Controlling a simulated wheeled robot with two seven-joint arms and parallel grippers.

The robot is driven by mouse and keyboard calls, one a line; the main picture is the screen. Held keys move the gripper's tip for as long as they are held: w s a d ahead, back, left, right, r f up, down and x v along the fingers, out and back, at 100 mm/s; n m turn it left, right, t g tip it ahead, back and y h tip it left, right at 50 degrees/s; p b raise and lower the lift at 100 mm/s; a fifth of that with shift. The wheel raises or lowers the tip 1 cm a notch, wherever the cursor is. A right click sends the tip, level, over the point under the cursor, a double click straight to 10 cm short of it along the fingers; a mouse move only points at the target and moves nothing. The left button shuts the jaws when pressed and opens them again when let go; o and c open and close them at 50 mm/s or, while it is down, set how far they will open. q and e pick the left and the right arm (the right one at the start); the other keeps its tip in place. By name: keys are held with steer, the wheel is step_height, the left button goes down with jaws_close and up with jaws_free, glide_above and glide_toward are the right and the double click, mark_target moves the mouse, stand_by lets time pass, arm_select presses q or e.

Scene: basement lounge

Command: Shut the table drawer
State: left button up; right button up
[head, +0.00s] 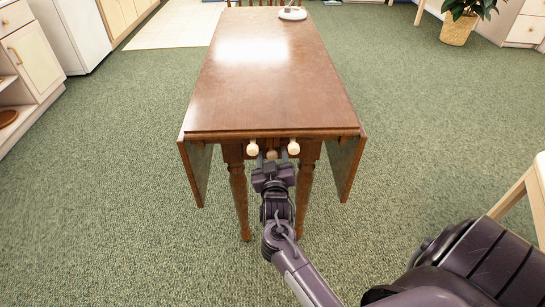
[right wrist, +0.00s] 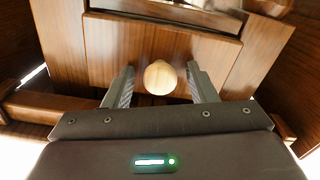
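The brown wooden table (head: 270,90) stands ahead of me with its near short end facing me. Its drawer (right wrist: 205,60) is under that end, and its front fills the middle of the right wrist view. A pale round knob (right wrist: 160,77) sits on the drawer front. My right gripper (head: 271,159) is at the drawer; in the right wrist view its two fingers (right wrist: 160,85) stand apart on either side of the knob, with gaps visible. How far the drawer stands out is hard to tell. My left gripper is not in view.
Two pale pegs (head: 293,147) stick out under the tabletop edge, flanking my gripper. Drop leaves (head: 345,165) hang at both sides. A white object (head: 292,13) lies on the far tabletop. A pale wooden seat (head: 530,190) stands at right. Green carpet around is mostly clear.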

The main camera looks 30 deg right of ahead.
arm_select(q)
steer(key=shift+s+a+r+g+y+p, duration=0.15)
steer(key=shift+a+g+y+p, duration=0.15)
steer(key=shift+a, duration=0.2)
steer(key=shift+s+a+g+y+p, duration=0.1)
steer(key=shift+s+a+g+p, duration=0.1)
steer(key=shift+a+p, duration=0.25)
arm_select(e)
steer(key=v, duration=0.8)
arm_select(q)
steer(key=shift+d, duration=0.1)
arm_select(e)
steer(key=shift+w, duration=0.1)
